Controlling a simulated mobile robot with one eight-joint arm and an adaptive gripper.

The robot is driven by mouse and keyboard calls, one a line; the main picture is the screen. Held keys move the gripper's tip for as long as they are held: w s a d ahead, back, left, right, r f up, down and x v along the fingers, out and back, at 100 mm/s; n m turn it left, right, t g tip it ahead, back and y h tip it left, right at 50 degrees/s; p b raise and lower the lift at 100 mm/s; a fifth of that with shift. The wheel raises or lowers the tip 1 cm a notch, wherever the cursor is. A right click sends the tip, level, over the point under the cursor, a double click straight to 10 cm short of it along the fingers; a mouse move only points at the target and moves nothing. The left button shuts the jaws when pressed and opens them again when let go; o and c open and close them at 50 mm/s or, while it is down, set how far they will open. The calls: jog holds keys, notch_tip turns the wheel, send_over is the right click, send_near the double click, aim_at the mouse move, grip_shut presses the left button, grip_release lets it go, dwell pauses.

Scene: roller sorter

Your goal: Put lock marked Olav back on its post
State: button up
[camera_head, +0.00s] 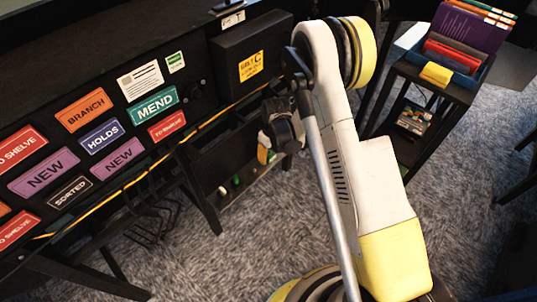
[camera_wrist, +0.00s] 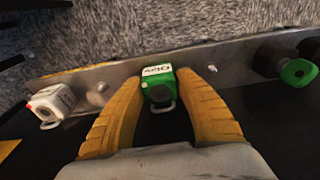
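In the wrist view a green lock (camera_wrist: 158,91) with a white label sits at a metal rail (camera_wrist: 105,78), a pale shackle loop showing below it. Small dark lettering is on the label, but I cannot read it for sure. My gripper (camera_wrist: 158,80) has its two yellow fingers on either side of this lock, with narrow gaps visible to both sides. A white lock (camera_wrist: 50,103) with a red edge and a loop is farther left on the rail. In the head view my gripper (camera_head: 267,154) is low beside the sorter, partly hidden by my arm.
A green knob (camera_wrist: 298,72) is at the right of the rail. In the head view, small green and white pieces (camera_head: 235,180) show on a low dark shelf. A dark stand (camera_head: 455,92) with a blue bin is at right. Open carpet (camera_head: 240,255) lies in front.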

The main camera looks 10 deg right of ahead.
jog(key=o, duration=0.4)
jog(key=shift+o, duration=0.2)
jog(key=shift+r, duration=0.1)
jog(key=s+d+r+m+t, duration=0.1)
jog(key=s+r, duration=0.2)
jog(key=r, duration=0.7)
jog(key=s+d+r+m+t, duration=0.15)
jog(key=s+r, duration=0.25)
jog(key=r, duration=0.6)
jog(key=s+d+r+m, duration=0.1)
jog(key=s+d+r, duration=0.15)
jog(key=r, duration=0.75)
jog(key=s+d+r+m+t, duration=0.1)
jog(key=s+r+m, duration=0.1)
jog(key=s, duration=0.5)
jog(key=s+d+r+m+t, duration=0.1)
jog(key=s+r+t, duration=0.1)
jog(key=s, duration=0.6)
jog(key=shift+r+m+h, duration=0.35)
jog(key=shift+r+h, duration=0.05)
jog(key=shift+r, duration=0.45)
